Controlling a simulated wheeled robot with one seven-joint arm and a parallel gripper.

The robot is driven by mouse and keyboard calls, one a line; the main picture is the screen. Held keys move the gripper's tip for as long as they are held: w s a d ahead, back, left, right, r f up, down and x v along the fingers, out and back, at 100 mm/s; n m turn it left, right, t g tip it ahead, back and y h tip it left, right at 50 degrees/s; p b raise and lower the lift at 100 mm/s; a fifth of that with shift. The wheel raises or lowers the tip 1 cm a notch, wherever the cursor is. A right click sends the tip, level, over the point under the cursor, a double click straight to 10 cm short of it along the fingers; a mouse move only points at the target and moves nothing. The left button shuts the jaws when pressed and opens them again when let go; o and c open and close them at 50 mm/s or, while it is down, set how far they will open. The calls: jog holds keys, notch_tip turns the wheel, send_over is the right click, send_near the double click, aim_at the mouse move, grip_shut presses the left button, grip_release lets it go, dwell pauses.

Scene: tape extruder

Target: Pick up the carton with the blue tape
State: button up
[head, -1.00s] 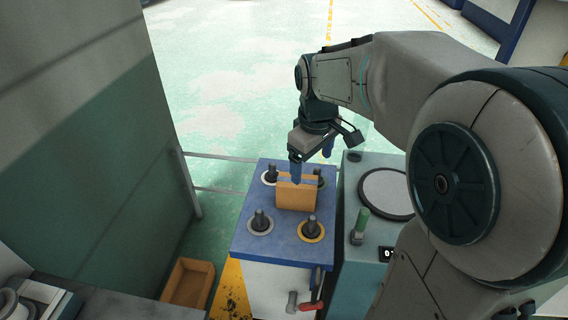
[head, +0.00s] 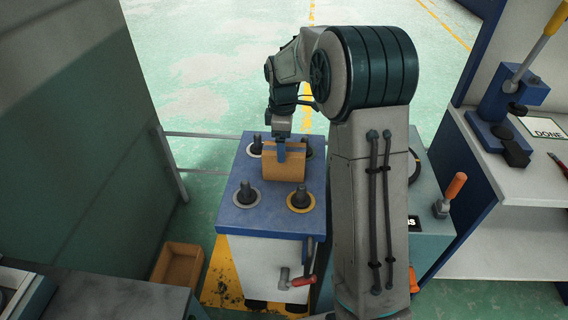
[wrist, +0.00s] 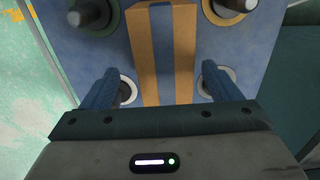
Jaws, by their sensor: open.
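The tan carton (head: 292,168) stands on the blue tabletop (head: 272,222) between several dark posts. In the wrist view the carton (wrist: 145,60) has a blue tape strip (wrist: 168,50) down its middle. My gripper (head: 281,150) is right over the carton, pointing down, with one blue finger seen in front of its near face. In the wrist view my gripper (wrist: 160,78) is open, with one finger on each side of the carton and a gap to it on both sides. The carton's lower part is hidden in the wrist view.
Dark posts on round rings, such as the front left one (head: 247,195), surround the carton closely. An orange-handled lever (head: 452,192) is at the right, beyond my arm. An open tan bin (head: 178,270) is on the floor at the left. A grey wall stands left.

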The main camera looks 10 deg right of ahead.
aim_at(292, 170)
jog(key=f, duration=0.6)
jog(key=shift+s+d+f+b, duration=0.1)
jog(key=shift+s+f+b, duration=0.25)
jog(key=shift+f+b, duration=0.05)
jog(key=shift+r, duration=0.1)
jog(key=c, duration=1.4)
